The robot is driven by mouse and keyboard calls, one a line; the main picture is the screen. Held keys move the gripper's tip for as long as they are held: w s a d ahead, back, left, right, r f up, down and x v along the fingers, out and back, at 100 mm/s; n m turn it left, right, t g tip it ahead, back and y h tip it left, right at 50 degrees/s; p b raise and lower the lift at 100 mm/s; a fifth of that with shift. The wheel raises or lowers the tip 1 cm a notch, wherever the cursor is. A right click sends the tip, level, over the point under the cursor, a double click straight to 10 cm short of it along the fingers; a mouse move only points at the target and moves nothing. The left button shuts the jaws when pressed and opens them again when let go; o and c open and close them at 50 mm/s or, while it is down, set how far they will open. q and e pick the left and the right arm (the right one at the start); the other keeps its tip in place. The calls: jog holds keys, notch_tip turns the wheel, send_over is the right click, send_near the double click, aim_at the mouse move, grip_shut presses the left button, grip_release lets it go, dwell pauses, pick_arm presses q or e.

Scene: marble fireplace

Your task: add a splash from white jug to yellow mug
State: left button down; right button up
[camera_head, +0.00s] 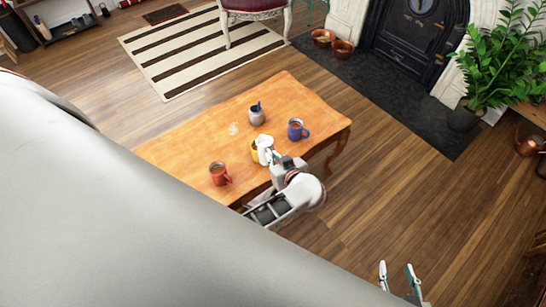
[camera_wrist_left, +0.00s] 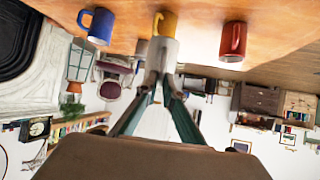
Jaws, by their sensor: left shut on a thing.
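The white jug (camera_head: 265,148) is held in my left gripper (camera_head: 274,159) over the table's near side. In the left wrist view, which is upside down, the fingers (camera_wrist_left: 158,85) close on the jug (camera_wrist_left: 162,50). The yellow mug (camera_head: 254,148) is right beside the jug, which partly hides it; it also shows behind the jug in the wrist view (camera_wrist_left: 167,20). I cannot tell whether they touch, how far the jug tilts, or whether anything flows. My right gripper (camera_head: 399,275) is open and empty at the bottom right, away from the table.
On the wooden table (camera_head: 190,140) a red mug (camera_head: 218,174) stands left of the yellow mug and a blue mug (camera_head: 297,130) right. A grey pot (camera_head: 257,116) with a blue item stands behind. The table's left part is clear. A plant (camera_head: 500,60) stands far right.

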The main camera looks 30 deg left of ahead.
aim_at(271, 152)
pick_arm(q)
jog(key=shift+w+a+r+g+h+p, duration=0.15)
jog(key=shift+r+g+h+p, duration=0.15)
jog(key=shift+r, duration=0.2)
jog(key=shift+w+a+r+g+h+p, duration=0.1)
jog(key=shift+w+r+g+h+p, duration=0.15)
jog(key=shift+r+h, duration=0.2)
jog(key=shift+a+r+g+h+p, duration=0.1)
jog(key=shift+r+g+h+p, duration=0.15)
jog(key=shift+r+h+p, duration=0.1)
jog(key=shift+a+f+h+b, duration=0.2)
jog(key=shift+f+h+b, duration=0.1)
jog(key=shift+f+b, duration=0.85)
jog(key=shift+w+a+g, duration=0.2)
jog(key=shift+w+g, duration=0.1)
jog(key=shift+g, duration=0.1)
jog(key=shift+r+h, duration=0.1)
jog(key=shift+h, duration=0.3)
jog(key=shift+s, duration=0.1)
pick_arm(e)
jog(key=shift+s, duration=0.1)
jog(key=shift+w+r, duration=0.2)
jog(key=shift+r, duration=0.15)
pick_arm(q)
jog(key=shift+w+a+f+g, duration=0.25)
jog(key=shift+f+g, duration=0.05)
jog(key=shift+f, duration=0.2)
pick_arm(e)
jog(key=shift+s+f, duration=0.15)
jog(key=shift+f, duration=0.05)
